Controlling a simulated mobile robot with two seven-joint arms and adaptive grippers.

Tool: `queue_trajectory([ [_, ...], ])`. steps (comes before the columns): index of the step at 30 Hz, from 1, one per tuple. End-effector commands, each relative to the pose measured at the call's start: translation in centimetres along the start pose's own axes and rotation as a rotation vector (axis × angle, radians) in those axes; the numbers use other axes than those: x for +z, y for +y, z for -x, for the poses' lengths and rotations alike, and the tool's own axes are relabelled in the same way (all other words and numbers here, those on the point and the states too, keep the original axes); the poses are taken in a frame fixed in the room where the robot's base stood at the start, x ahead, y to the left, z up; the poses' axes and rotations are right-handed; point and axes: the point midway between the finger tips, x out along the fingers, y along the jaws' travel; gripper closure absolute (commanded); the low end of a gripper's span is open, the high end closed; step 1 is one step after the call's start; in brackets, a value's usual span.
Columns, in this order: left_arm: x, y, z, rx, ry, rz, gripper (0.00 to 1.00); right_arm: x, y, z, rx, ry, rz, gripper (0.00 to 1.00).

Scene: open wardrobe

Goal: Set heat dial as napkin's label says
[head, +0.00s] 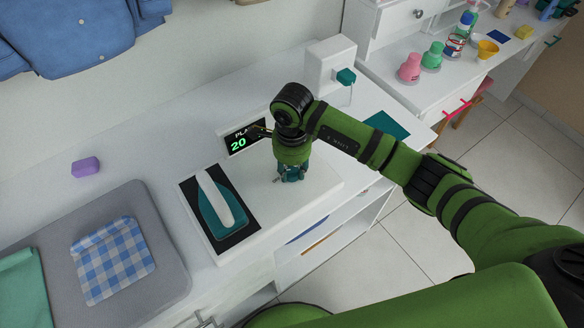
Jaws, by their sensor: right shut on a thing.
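My right gripper (290,174) points down on the white iron station (318,182) and is shut on the heat dial, which its fingers mostly hide. The display (243,139) behind it reads a green "20" under partly covered white letters starting "PLA". A teal iron (220,208) with a white handle rests on the black plate left of the gripper. The blue-and-white checked napkin (112,260) lies on the grey pad (165,285) at the lower left. I cannot make out a label on it. My left gripper is not in view.
A purple block (86,167) lies on the white counter behind the pad. A green cloth (22,290) lies at the left edge. A white box with a teal knob (346,76) stands behind the station. Pink and green bottles stand on the right-hand counter.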

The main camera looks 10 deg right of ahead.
Motion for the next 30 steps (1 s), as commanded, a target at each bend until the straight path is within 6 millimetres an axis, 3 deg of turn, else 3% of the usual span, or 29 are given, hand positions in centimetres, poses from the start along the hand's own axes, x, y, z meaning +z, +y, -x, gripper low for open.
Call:
queue_trajectory([
  [30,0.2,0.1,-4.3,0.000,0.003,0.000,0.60,0.0,0.0,-0.2,0.000,0.002,-0.879,0.99],
])
